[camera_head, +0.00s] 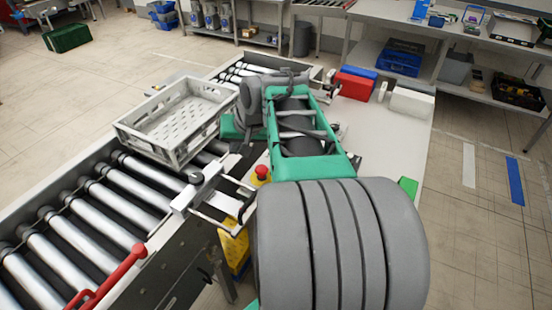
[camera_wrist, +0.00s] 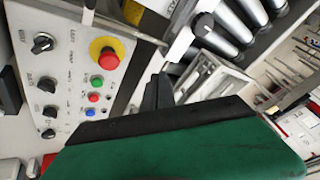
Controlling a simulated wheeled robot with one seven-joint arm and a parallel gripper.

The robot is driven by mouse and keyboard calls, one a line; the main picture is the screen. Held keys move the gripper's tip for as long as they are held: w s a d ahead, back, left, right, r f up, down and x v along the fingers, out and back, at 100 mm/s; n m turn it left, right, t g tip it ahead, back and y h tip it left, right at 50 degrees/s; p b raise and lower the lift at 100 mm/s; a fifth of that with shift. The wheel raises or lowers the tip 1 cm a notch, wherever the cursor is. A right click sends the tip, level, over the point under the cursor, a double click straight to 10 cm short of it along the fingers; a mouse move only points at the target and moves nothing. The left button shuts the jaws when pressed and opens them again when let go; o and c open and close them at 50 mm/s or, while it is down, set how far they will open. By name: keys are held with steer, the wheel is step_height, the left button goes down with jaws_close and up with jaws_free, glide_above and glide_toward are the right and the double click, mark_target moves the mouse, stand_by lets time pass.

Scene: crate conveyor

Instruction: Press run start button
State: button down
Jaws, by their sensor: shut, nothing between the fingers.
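The control panel (camera_wrist: 72,62) fills the left of the wrist view. The labels are too blurred to read, so I cannot tell which is run start. My gripper (camera_wrist: 157,92) is shut and empty, its dark fingers to the right of the small buttons and apparently apart from them. In the head view, the red mushroom button (camera_head: 262,172) shows beside my arm; the small buttons are hidden.
A roller conveyor (camera_head: 125,190) runs along the left, with a grey crate (camera_head: 160,142) on it. A metal bracket (camera_head: 213,195) stands by the conveyor's near edge. Black knobs (camera_wrist: 43,43) line the panel's left side. A white table (camera_head: 385,125) lies right of my arm.

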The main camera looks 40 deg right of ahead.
steer(key=s+d+m+t, duration=0.1)
steer(key=d+m, duration=0.2)
steer(key=d, duration=1)
steer(key=shift+d+r+m+h, duration=0.25)
steer(key=shift+d+m+h, duration=0.05)
steer(key=shift+d+h, duration=0.1)
steer(key=shift+s, duration=0.1)
step_height(320, 180, down, 9)
steer(key=b, duration=0.7)
steer(key=shift+r, duration=0.1)
stand_by(0.4)
steer(key=shift+f, duration=0.45)
steer(key=shift+f+b, duration=0.5)
stand_by(0.6)
steer(key=shift+r+p, duration=0.7)
steer(key=shift+r, duration=0.2)
